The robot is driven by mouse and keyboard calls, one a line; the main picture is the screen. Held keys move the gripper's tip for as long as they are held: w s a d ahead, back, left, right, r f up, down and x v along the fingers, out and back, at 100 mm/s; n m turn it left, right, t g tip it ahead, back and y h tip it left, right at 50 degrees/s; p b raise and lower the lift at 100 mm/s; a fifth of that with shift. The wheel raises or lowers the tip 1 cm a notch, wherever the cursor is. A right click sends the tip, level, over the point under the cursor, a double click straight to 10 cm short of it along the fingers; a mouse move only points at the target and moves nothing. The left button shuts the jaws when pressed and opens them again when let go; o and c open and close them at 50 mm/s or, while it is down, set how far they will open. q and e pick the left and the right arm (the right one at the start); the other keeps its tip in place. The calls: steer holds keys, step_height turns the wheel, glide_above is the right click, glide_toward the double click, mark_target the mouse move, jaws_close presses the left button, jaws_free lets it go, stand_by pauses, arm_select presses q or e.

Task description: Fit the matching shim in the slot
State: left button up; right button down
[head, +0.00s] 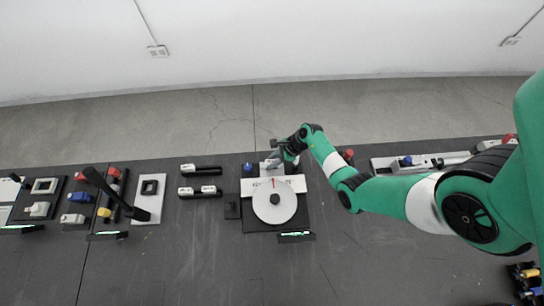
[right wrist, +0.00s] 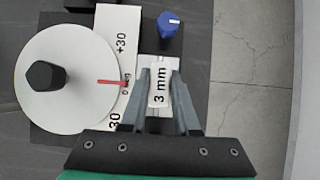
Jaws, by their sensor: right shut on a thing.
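My right gripper (head: 272,162) is over the back edge of the dial fixture, its arm coming in from the right. In the right wrist view the fingers (right wrist: 160,80) are shut on a white shim (right wrist: 159,88) marked "3 mm". The shim lies between the fingers, next to the scale plate (right wrist: 113,45) marked +30 and 30. The white dial (head: 274,201) has a red pointer line near zero; it also shows in the right wrist view (right wrist: 60,105) with a black knob. The slot cannot be made out. My left gripper is not in view.
A blue knob (right wrist: 169,24) stands close to the fingers. Black holders with white labels (head: 200,191) lie left of the fixture. A long light rail (head: 420,162) lies at the right. A black upright handle (head: 118,195) and coloured parts stand at the left.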

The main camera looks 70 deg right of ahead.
steer(key=shift+f+b, duration=0.9)
steer(key=shift+f, duration=0.3)
steer(key=c, duration=0.6)
jaws_free()
steer(key=p+v, duration=0.4)
steer(key=v, duration=0.7)
steer(key=shift+s+d+r, duration=0.1)
steer(key=shift+s+r, duration=0.05)
steer(key=shift+r, duration=0.15)
